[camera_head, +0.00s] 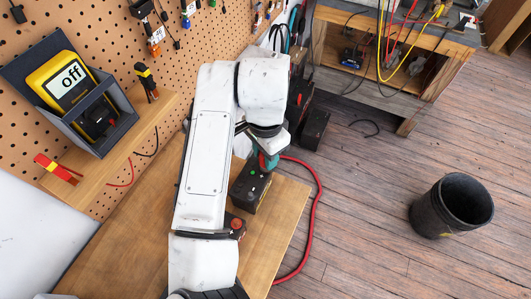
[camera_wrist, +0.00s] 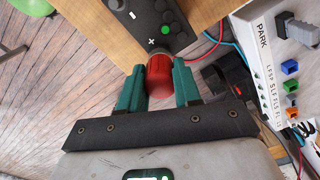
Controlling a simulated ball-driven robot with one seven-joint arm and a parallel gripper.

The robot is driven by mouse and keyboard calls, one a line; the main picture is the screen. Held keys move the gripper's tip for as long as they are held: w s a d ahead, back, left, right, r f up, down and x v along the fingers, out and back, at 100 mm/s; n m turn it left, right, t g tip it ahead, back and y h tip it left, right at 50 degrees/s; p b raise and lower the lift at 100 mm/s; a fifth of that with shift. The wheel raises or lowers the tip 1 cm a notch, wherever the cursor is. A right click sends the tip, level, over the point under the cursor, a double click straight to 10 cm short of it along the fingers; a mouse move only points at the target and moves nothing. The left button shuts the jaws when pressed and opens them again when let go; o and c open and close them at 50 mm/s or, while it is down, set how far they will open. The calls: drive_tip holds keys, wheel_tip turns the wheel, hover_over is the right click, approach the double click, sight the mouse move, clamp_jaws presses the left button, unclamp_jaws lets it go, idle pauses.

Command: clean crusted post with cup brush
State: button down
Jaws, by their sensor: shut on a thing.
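My gripper (camera_wrist: 159,72) has its two teal fingers on either side of a red cylinder (camera_wrist: 159,88) and is shut on it. In the wrist view the cylinder's far end meets the edge of a black box (camera_wrist: 150,18) beside a white plus mark; I cannot tell if it is fixed there. The box has a green dot and sits on the wooden bench (camera_wrist: 85,12). In the head view the box (camera_head: 246,192) lies below my gripper (camera_head: 268,160), which my arm partly hides. I cannot make out a crusted post or a cup brush.
A red cable (camera_head: 319,195) loops off the bench's right side. A white panel marked PARK (camera_wrist: 265,60) is at right. A black bin (camera_head: 452,205) stands on open floor.

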idle(0.3)
drive_tip(key=shift+r+p, duration=0.15)
drive_tip(key=shift+p, duration=0.2)
drive_tip(key=shift+d+r+n+p, duration=0.1)
drive_tip(key=shift+r+n+p, duration=0.05)
drive_tip(key=shift+n+p, duration=0.9)
drive_tip(key=shift+f+n, duration=0.3)
drive_tip(key=shift+n, duration=1.25)
drive_tip(key=n, duration=0.4)
